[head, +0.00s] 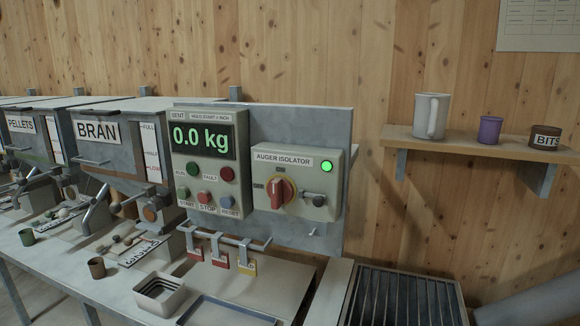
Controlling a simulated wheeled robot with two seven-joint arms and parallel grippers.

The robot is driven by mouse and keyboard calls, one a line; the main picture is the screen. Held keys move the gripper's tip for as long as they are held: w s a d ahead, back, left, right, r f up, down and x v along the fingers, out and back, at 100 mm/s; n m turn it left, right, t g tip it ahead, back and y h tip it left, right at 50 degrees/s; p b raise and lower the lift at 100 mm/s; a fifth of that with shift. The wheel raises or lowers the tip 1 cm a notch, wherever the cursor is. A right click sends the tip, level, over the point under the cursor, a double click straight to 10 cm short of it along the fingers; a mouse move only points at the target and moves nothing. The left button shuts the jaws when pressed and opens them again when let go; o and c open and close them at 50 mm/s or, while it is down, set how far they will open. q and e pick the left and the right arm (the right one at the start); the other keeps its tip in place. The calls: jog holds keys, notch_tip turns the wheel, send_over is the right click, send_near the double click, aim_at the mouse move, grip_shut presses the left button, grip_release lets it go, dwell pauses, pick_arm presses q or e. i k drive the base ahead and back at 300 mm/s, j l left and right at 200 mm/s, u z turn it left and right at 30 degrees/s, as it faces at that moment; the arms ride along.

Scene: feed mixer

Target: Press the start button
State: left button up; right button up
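The start button (184,192) is a small green button at the lower left of the grey control box (205,160), above a label reading START. A red stop button (204,197) and a blue-grey reset button (226,201) sit to its right in the same row. The display (203,139) above reads 0.0 kg in green. Between them are a green run lamp (193,168) and a red fault lamp (226,174). Nothing covers the start button. Neither of my grippers shows in the head view.
The auger isolator (295,182) with a red handle and a lit green lamp (326,166) is right of the box. Red and yellow tags (220,258) hang on a rail below. Left are the BRAN hopper (97,131) and small cups. A square tin (160,294) stands in front.

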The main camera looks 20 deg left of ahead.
aim_at(183, 193)
jog(key=u, duration=1.35)
